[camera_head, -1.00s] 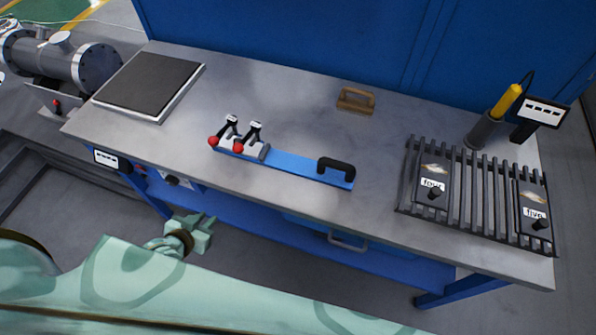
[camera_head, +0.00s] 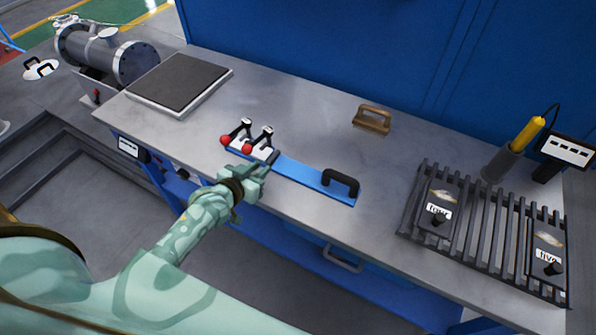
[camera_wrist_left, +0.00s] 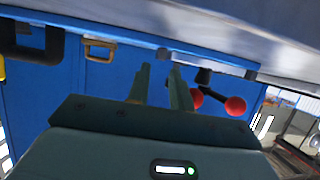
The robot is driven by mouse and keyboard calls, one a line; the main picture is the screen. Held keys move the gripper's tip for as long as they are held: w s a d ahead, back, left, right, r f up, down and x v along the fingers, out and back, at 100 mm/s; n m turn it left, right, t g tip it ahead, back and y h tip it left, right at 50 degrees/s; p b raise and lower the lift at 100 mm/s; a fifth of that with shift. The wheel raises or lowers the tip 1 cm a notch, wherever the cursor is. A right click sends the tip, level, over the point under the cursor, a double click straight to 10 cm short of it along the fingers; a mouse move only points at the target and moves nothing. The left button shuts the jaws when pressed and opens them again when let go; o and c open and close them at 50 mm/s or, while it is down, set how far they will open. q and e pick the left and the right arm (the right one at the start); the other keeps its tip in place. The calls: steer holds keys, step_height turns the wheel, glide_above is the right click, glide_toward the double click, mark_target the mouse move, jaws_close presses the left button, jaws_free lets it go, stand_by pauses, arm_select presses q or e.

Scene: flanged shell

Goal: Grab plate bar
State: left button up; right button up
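The plate bar is a flat blue bar (camera_head: 298,171) lying on the grey bench. It has a black handle (camera_head: 341,181) at its right end and two clamps with red knobs (camera_head: 247,149) at its left end. My left gripper (camera_head: 264,170) is at the bench's front edge, just in front of the clamp end, and hides part of the bar's near edge. In the left wrist view its two fingers (camera_wrist_left: 161,78) stand apart with nothing between them. The red knobs (camera_wrist_left: 235,106) show there to the right of the fingers, and the black handle (camera_wrist_left: 38,42) at the left. My right gripper is not in view.
A dark plate (camera_head: 180,82) lies at the bench's left end. A brown handle (camera_head: 372,119) is at the back. A slatted rack (camera_head: 483,237) with labelled dark plates is at the right, beside a yellow-handled tool (camera_head: 527,134) in a holder.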

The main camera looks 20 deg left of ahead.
mark_target(269, 163)
arm_select(q)
steer(key=shift+b+x, duration=0.95)
steer(key=shift+x, duration=1.55)
steer(key=shift+f, duration=0.2)
jaws_close()
steer(key=shift+d, duration=0.1)
steer(key=shift+w+r, duration=0.25)
